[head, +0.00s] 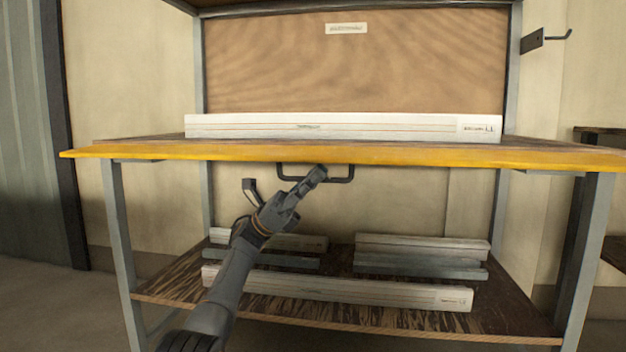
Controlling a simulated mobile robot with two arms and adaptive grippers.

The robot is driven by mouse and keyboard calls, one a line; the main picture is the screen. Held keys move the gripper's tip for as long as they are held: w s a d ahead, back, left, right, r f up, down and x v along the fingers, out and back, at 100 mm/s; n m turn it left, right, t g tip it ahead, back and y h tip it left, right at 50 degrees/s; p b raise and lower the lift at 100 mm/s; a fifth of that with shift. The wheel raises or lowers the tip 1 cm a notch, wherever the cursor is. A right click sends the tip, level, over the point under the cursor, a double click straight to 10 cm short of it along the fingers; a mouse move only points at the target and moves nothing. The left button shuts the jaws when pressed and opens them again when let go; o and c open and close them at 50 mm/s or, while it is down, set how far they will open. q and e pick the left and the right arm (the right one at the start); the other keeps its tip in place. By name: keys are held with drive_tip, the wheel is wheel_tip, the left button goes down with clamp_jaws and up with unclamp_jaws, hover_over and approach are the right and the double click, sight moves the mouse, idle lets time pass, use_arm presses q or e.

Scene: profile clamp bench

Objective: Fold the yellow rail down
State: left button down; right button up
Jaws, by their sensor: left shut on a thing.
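The yellow rail (400,155) runs along the front edge of the bench top, across most of the head view, and looks level. A dark bar handle (344,180) hangs below the middle of the rail. My left gripper (318,174) reaches up from below and is shut on the handle, its fingertips just under the rail. The gripper hides part of the handle's bar. My right gripper does not show.
A long white profile box (340,127) lies on the bench top behind the rail. The lower shelf (400,322) carries several profiles and long boxes. Grey legs (590,260) stand at both sides. A hook (553,37) sticks out at the upper right.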

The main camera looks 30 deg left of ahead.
sight(311, 152)
use_arm(q)
drive_tip(key=c, duration=1.4)
unclamp_jaws()
drive_tip(key=shift+s+r, duration=0.1)
wheel_tip(311, 152, up, 8)
drive_tip(key=shift+s+a+r, duration=0.1)
drive_tip(key=shift+r, duration=1.1)
drive_tip(key=shift+f, duration=0.1)
